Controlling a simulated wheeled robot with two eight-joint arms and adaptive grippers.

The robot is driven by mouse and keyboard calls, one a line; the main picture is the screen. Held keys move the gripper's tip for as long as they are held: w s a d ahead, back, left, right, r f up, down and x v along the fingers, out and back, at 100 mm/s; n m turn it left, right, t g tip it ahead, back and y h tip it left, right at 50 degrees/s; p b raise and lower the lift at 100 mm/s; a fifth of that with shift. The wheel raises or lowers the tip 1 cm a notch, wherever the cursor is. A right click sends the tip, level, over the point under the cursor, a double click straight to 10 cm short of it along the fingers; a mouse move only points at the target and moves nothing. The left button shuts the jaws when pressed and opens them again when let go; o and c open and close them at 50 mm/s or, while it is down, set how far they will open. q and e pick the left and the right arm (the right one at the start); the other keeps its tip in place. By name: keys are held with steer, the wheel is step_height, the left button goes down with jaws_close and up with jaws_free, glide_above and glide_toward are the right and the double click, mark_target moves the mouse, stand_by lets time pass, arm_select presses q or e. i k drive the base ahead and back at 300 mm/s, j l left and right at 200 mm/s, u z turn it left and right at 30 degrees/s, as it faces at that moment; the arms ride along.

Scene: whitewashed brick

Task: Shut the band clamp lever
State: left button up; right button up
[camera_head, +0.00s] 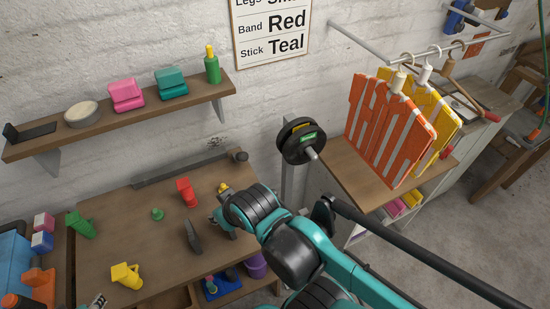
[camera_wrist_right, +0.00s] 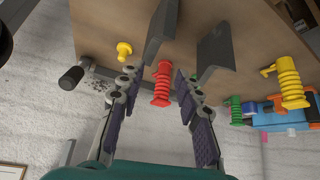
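A red ribbed lever (camera_head: 185,191) stands up from the wooden bench (camera_head: 125,215); by the sign, red goes with "Band". It also shows in the right wrist view (camera_wrist_right: 162,84), seen through the gap between my right fingers. My right gripper (camera_head: 222,225) is low over the bench, to the right of the red lever and apart from it. In the wrist view its two fingers (camera_wrist_right: 157,80) are spread with nothing held. A small grey piece (camera_head: 97,301) at the head view's bottom edge may be my left gripper; its opening cannot be made out.
Upright dark plates (camera_head: 193,236) (camera_wrist_right: 215,45) stand near my right gripper. A green lever (camera_head: 80,225), a yellow lever (camera_head: 127,275), a green knob (camera_head: 157,214) and a yellow knob (camera_wrist_right: 124,49) are on the bench. A shelf (camera_head: 130,118) and a sign (camera_head: 270,30) are on the wall.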

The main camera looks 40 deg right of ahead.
mark_target(243, 156)
steer(key=l+z, duration=0.1)
steer(key=z, duration=1)
steer(key=k+l+u, duration=0.2)
steer(key=l+u, duration=0.15)
steer(key=l, duration=0.25)
steer(key=k+l+u, duration=0.2)
steer(key=i+l, duration=0.1)
